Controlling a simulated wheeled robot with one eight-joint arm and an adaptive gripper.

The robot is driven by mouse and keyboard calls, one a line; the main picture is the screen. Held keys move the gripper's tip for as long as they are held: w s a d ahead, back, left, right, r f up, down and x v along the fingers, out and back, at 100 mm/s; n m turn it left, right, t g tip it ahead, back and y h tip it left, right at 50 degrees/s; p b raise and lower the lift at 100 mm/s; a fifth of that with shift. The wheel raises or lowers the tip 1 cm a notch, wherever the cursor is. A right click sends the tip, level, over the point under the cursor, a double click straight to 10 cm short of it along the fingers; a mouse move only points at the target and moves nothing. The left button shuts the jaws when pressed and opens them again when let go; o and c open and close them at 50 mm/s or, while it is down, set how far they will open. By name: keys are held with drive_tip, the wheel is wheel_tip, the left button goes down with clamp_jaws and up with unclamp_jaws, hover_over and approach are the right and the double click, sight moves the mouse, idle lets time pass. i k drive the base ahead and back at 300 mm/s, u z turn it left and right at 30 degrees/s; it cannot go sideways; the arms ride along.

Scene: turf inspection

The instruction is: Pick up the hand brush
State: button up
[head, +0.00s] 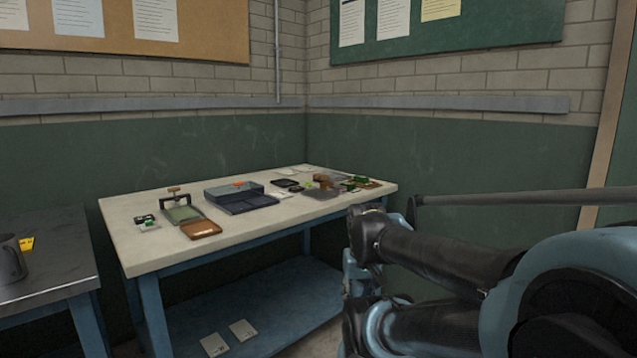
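I cannot pick out the hand brush for certain among the small items on the pale-topped worktable (130,238). A flat brown wooden-looking piece (201,229) lies near the table's front edge; it may be the brush, but its bristles do not show. Behind it is a green block or tray (184,214) with a brown-handled tool (174,191) at its back. My folded arm fills the lower right, apart from these items and in front of the table's right end. My gripper itself does not show.
A dark blue open case (248,206) sits mid-table, with several small items crowded at the right end. A dark bench (45,275) with a grey mug (10,260) stands at left. The blue lower shelf (285,300) holds two pale packets. Walls close off the back.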

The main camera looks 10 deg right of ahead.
sight(317, 178)
drive_tip(key=i, duration=0.9)
